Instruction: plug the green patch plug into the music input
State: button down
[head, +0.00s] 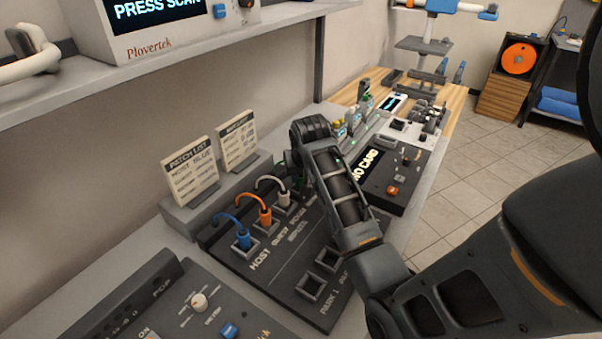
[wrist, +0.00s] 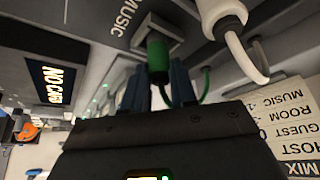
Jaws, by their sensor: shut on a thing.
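The green patch plug (wrist: 158,57) is between the two fingers of my gripper (wrist: 158,80) in the wrist view, and the gripper is shut on it. Its green cable (wrist: 203,88) curves off to the right. The plug's far end is at the grey square music input (wrist: 160,30), beside the MUSIC label. I cannot tell whether it is seated in the socket or only at its mouth. In the head view my arm hides the plug, the fingers and the music input on the patch panel (head: 262,275).
Blue (head: 242,238), orange (head: 265,215) and white (head: 283,199) plugs stand in the host, guest and room inputs. The white plug (wrist: 222,18) is close to the green one. Two empty sockets (head: 310,288) lie nearer. Label cards (head: 190,172) stand behind; a NO CARD unit (head: 385,180) lies beyond.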

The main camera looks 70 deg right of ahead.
jog(key=shift+f, duration=0.15)
jog(key=c, duration=1.2)
grip_release()
jog(key=shift+v, duration=5.5)
